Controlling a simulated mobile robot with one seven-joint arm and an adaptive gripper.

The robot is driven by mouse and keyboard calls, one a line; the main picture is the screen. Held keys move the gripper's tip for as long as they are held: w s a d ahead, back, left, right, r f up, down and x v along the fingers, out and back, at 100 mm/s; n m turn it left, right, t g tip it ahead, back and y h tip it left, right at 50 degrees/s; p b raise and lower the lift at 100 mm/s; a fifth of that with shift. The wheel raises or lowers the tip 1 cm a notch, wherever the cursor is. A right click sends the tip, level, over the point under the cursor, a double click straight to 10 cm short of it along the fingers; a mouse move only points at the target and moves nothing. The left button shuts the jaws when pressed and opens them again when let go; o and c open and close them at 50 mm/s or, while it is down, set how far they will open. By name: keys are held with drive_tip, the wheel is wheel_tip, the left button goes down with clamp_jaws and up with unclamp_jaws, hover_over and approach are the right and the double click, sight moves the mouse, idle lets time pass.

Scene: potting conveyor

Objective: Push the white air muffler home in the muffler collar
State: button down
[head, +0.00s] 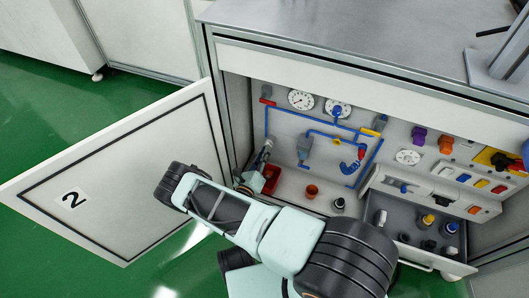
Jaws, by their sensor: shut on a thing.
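My gripper (264,153) is inside the open cabinet, at the left of the back panel. It is small and dark in the head view and points up and away from my wrist. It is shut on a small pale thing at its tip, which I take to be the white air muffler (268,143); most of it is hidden. The tip is near the lower end of the left vertical blue pipe (267,120). The muffler collar cannot be made out clearly there, and whether the muffler touches it or sits in it cannot be told.
The cabinet door (125,170), marked 2, stands open at left. An open grey drawer (416,258) with several parts is at right. Gauges and blue pipes line the panel.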

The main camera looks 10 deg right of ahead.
drive_tip(key=c, duration=1.9)
unclamp_jaws()
drive_tip(key=v, duration=1.2)
